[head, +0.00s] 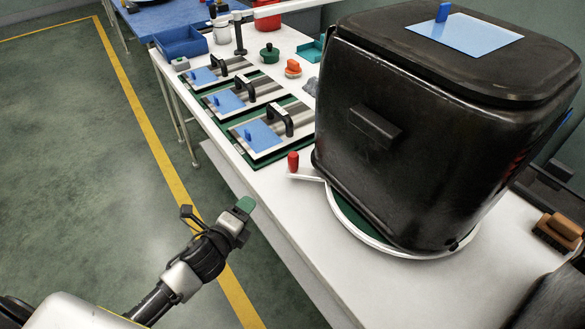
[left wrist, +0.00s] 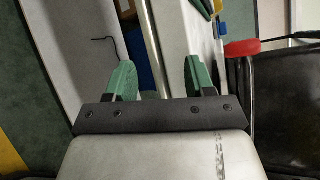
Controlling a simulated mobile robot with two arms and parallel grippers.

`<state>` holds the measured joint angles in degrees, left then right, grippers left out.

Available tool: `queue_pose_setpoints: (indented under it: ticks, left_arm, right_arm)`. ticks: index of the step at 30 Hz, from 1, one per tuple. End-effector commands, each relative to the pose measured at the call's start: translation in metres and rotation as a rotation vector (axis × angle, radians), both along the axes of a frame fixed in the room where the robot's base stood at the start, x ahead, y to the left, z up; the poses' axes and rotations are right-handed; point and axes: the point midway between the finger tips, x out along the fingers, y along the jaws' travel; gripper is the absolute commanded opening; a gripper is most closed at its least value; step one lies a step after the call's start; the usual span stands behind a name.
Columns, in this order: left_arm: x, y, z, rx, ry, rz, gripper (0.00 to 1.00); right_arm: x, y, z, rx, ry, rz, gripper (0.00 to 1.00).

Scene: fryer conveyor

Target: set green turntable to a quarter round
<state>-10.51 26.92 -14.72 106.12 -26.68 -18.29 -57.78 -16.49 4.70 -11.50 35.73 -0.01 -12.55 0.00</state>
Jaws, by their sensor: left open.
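The green turntable (head: 350,212) lies on the white table, a disc with a white rim. Most of it is hidden under a large black bin (head: 410,190) standing on it. A white lever with a red knob (head: 293,161) sticks out from the rim toward the left. The red knob also shows in the left wrist view (left wrist: 242,48), to the right of the fingers. My left gripper (head: 245,206), with green fingertips, is in front of the table's left edge, apart from the knob. In the left wrist view my left gripper (left wrist: 157,78) is open, with nothing held. My right gripper is not in view.
Several panels with black handles and blue plates (head: 262,134) lie left of the bin on the white table (head: 285,205). A blue tray (head: 180,42) and a green pot (head: 269,54) stand farther back. A brown brush (head: 560,230) lies at the right. The floor left of the table is clear.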

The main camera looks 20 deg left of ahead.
Motion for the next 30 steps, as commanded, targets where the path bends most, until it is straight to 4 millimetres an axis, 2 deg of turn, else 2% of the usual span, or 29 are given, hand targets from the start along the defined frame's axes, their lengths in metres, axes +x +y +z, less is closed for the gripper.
queue_pose_setpoints:
  ticks: [3, 6, 12, 18, 23, 30]
  left_arm:
    - [0.006, -0.012, 0.047, 0.174, -0.150, -0.101, 0.54]
    - [0.016, -0.016, 0.064, 0.369, -0.265, -0.213, 0.54]
    - [0.029, -0.021, 0.075, 0.712, -0.456, -0.419, 0.54]
    - [0.033, -0.022, 0.077, 1.003, -0.618, -0.594, 0.54]
    - [0.039, -0.026, 0.078, 1.083, -0.668, -0.644, 0.54]
    - [0.071, -0.051, 0.080, 1.080, -0.671, -0.642, 0.54]
  right_arm:
    - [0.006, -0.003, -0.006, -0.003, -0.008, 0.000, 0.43]
    - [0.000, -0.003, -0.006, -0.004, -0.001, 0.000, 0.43]
    - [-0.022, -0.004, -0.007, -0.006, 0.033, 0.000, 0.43]
    - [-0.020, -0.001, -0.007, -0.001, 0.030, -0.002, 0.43]
    - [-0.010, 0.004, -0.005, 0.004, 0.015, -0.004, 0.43]
    - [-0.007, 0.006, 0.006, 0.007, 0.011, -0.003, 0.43]
